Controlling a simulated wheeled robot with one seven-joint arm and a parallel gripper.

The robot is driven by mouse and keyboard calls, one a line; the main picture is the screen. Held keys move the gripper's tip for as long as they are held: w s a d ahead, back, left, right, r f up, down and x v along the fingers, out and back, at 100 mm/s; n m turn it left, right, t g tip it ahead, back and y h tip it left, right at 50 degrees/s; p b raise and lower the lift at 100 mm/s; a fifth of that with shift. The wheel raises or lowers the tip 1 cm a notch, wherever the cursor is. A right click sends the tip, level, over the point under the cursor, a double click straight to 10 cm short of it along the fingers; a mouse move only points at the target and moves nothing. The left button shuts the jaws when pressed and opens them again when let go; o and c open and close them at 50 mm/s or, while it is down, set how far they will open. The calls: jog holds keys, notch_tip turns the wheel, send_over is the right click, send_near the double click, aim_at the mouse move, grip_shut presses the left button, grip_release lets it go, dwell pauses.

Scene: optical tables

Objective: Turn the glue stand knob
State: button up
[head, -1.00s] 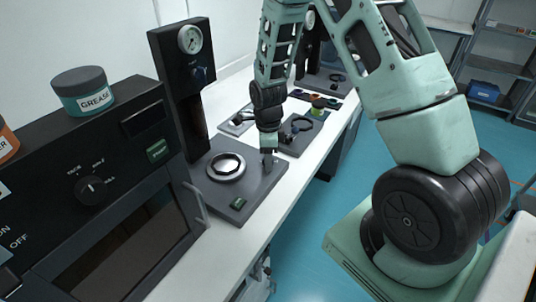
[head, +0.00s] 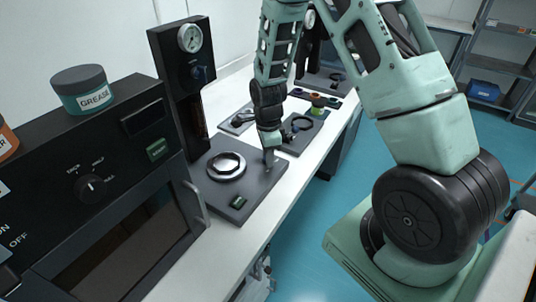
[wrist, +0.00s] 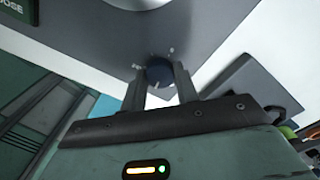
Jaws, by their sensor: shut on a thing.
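The glue stand (head: 250,195) is a dark grey plate on the white bench, with a silver-rimmed round ring (head: 226,158) and a small green label (head: 238,202). In the wrist view, the stand's grey plate (wrist: 120,30) fills the top, with part of the word "DOSE" on the green label. The glue stand knob (wrist: 158,70) is a small dark blue cylinder with pale marks around it. My gripper (wrist: 163,82) is shut on the knob, one finger on each side. In the head view, my gripper (head: 268,160) points down at the plate's right edge and hides the knob.
A black column with a gauge (head: 190,38) stands behind the stand. A dark machine (head: 110,180) with a grease jar (head: 80,88) on top is at left. Another plate with a dark ring (head: 302,124) lies farther along the bench. Blue floor is open to the right.

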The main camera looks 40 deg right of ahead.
jog(key=n, duration=0.4)
jog(key=shift+n, duration=0.3)
jog(key=n, duration=0.4)
jog(key=shift+n, duration=0.3)
jog(key=n, duration=0.3)
jog(key=shift+n+b, duration=0.3)
jog(key=n, duration=0.4)
jog(key=shift+r+n, duration=0.1)
jog(key=shift+n, duration=0.2)
jog(key=n, duration=0.4)
jog(key=n+p, duration=0.1)
jog(key=n, duration=0.3)
jog(key=n+p, duration=0.1)
jog(key=n, duration=0.3)
jog(key=shift+n, duration=0.3)
jog(key=shift+n+p, duration=0.75)
jog(key=shift+n, duration=1.05)
